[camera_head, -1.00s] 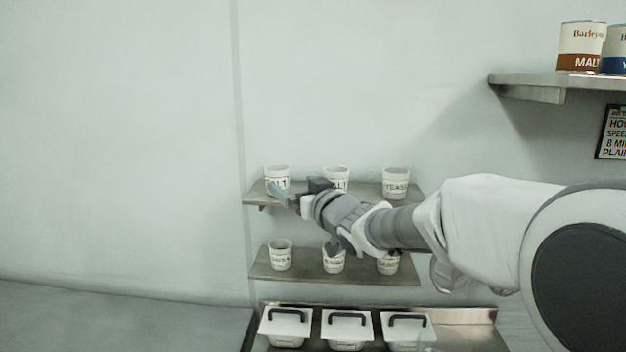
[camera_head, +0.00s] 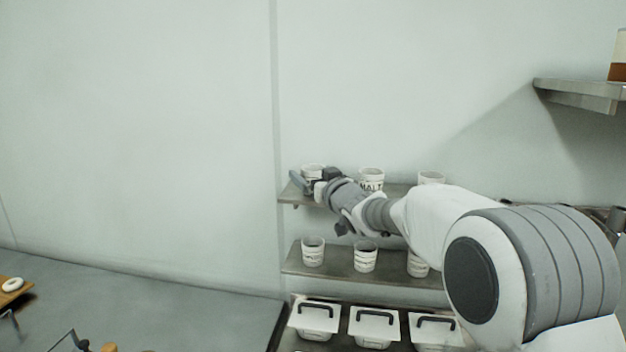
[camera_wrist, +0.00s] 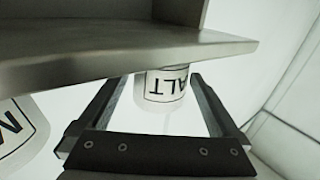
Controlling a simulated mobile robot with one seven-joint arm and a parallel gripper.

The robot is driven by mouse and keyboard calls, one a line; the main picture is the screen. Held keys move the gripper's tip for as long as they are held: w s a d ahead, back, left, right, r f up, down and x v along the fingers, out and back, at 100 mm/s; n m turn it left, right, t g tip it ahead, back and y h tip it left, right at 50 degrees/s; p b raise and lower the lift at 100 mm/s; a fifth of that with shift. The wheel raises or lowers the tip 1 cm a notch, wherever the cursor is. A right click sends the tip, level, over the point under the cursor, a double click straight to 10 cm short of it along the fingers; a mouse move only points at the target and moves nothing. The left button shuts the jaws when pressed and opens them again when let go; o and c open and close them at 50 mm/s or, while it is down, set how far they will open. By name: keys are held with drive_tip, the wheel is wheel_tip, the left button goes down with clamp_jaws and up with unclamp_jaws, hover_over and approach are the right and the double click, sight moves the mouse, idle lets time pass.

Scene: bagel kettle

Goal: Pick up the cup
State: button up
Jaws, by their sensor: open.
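A white cup (camera_head: 313,170) with a dark-lettered label stands at the left end of the upper shelf (camera_head: 290,196), partly hidden by my gripper (camera_head: 304,184). In the wrist view, which looks upside down, the cup (camera_wrist: 164,88) shows "ALT" on its label; any letter before that is out of sight. My gripper (camera_wrist: 155,82) is open there, with one finger on each side of the cup in the picture. I see gaps between the cup and both fingers. I cannot tell how deep the cup sits between them.
A MALT cup (camera_head: 372,180) stands to the right on the same shelf, with another cup (camera_head: 431,177) beyond. Several cups stand on the lower shelf (camera_head: 345,270). Lidded white bins (camera_head: 374,325) sit below. The shelf edge (camera_wrist: 130,62) runs close to my fingers. The wall at left is bare.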

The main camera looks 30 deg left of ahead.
drive_tip(key=c, duration=1.3)
drive_tip(key=shift+c, duration=0.5)
drive_tip(key=shift+r, duration=0.15)
